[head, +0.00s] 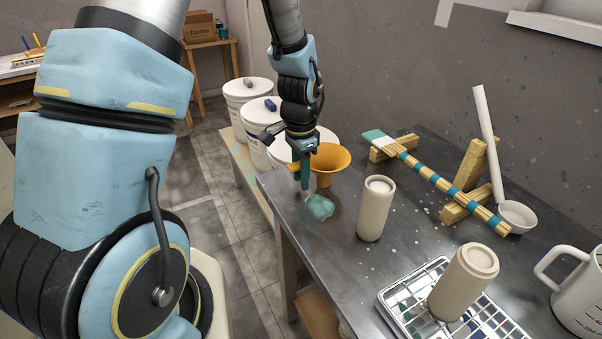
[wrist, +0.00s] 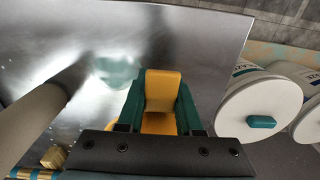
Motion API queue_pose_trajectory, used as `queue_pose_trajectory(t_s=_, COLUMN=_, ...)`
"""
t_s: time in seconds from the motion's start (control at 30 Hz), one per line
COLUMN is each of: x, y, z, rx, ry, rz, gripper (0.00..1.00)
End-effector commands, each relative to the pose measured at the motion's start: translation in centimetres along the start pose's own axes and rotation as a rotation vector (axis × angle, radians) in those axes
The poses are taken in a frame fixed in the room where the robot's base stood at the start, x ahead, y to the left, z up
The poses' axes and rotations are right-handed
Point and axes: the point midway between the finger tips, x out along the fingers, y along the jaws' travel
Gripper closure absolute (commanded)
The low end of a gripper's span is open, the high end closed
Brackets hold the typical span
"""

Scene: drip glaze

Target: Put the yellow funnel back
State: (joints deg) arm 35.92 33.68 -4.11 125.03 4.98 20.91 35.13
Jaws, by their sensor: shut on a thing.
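The yellow funnel (head: 329,161) is at the far left corner of the metal table, wide mouth up. My gripper (head: 303,172) is shut on the funnel's side, on a yellow part that shows between the teal fingers in the wrist view (wrist: 161,95). The fingers point down. A teal glaze puddle (head: 319,207) lies on the table just in front of the funnel; it also shows in the wrist view (wrist: 115,70). I cannot tell whether the funnel's lower end touches the table.
White lidded buckets (head: 247,92) stand on a low bench left of the table. A beige bottle (head: 375,208) stands near the funnel. A wire rack (head: 402,299) bears another bottle (head: 464,282). Wooden rests hold a striped stick (head: 437,180), with a ladle (head: 517,216) on the right.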

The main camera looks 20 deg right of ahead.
Motion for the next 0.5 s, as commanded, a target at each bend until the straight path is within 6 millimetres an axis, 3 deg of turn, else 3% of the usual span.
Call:
queue_pose_trajectory(t_s=0.27, x=0.39, y=-0.01, z=-0.01, rx=0.000, ry=0.000, rz=0.000, gripper=1.00)
queue_pose_trajectory(t_s=0.3, x=0.26, y=-0.01, z=0.00, rx=0.000, ry=0.000, rz=0.000, gripper=0.61)
queue_pose_trajectory(t_s=0.5, x=0.23, y=-0.01, z=-0.01, rx=0.000, ry=0.000, rz=0.000, gripper=0.39)
